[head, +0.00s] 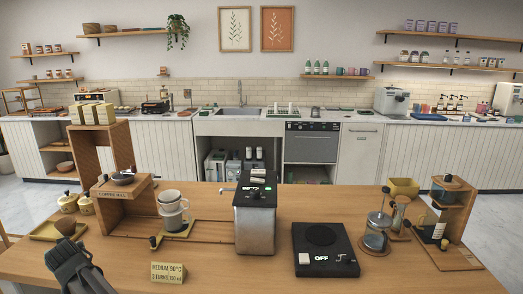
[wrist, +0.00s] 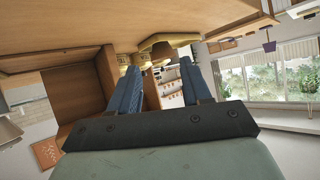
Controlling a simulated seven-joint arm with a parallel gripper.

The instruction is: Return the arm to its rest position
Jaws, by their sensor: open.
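My gripper (head: 76,262) is at the lower left of the head view, dark grey, over the left front part of the wooden counter (head: 215,270). A dark brown rounded piece shows at its upper end; I cannot tell whether it belongs to the gripper. In the wrist view the two blue-grey fingers of my gripper (wrist: 162,85) stand well apart, with nothing held between them. The wrist view is tilted, with the wooden surface along its top and yellow items (wrist: 165,42) beyond the fingertips.
Near the gripper are a yellow tray (head: 47,233), yellow jars (head: 68,203), the wooden coffee mill stand (head: 127,208) and a price sign (head: 168,272). Further right stand a dripper with a cup (head: 172,208), a metal kettle unit (head: 255,230), a black hot plate (head: 322,245) and a French press (head: 377,232).

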